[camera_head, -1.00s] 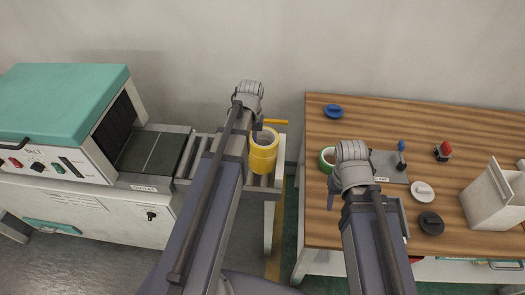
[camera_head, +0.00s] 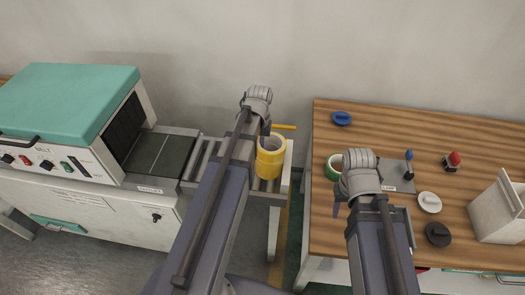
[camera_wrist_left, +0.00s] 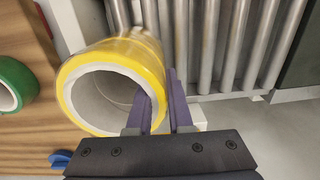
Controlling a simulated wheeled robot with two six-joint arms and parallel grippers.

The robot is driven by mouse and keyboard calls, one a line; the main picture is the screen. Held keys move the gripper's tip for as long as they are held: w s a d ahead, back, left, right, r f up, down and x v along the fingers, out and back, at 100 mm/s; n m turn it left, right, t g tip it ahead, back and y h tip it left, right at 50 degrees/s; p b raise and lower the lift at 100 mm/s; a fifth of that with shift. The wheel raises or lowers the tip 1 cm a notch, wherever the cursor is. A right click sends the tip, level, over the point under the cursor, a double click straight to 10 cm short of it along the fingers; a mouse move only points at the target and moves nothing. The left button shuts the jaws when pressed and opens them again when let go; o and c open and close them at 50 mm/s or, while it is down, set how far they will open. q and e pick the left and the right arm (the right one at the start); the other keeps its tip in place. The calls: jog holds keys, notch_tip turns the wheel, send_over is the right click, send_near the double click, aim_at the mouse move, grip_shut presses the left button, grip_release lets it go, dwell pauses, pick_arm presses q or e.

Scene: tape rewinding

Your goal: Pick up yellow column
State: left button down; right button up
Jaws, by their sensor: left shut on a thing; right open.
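The yellow column (camera_head: 269,163) is a hollow yellow roll with a pale inner wall, at the right end of the roller conveyor. In the left wrist view the yellow column (camera_wrist_left: 140,50) shows its open end. My left gripper (camera_wrist_left: 158,85) is shut on its wall, one purple finger inside the hole and one outside. In the head view my left wrist hides these fingers. I cannot tell whether the roll touches the rollers. My right gripper (camera_head: 339,207) is open over the left part of the wooden table; one finger is hidden.
The conveyor (camera_head: 206,160) leads left to a teal-topped machine (camera_head: 70,95). The wooden table (camera_head: 450,125) stands right, with a green tape roll (camera_head: 332,166), a blue disc (camera_head: 342,118), white and black discs, a lever, a red button (camera_head: 454,159) and a pale bin (camera_head: 497,212).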

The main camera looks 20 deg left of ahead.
pick_arm(q)
notch_tip(320, 180, up, 10)
jog(key=p, duration=1)
jog(key=shift+d, duration=0.1)
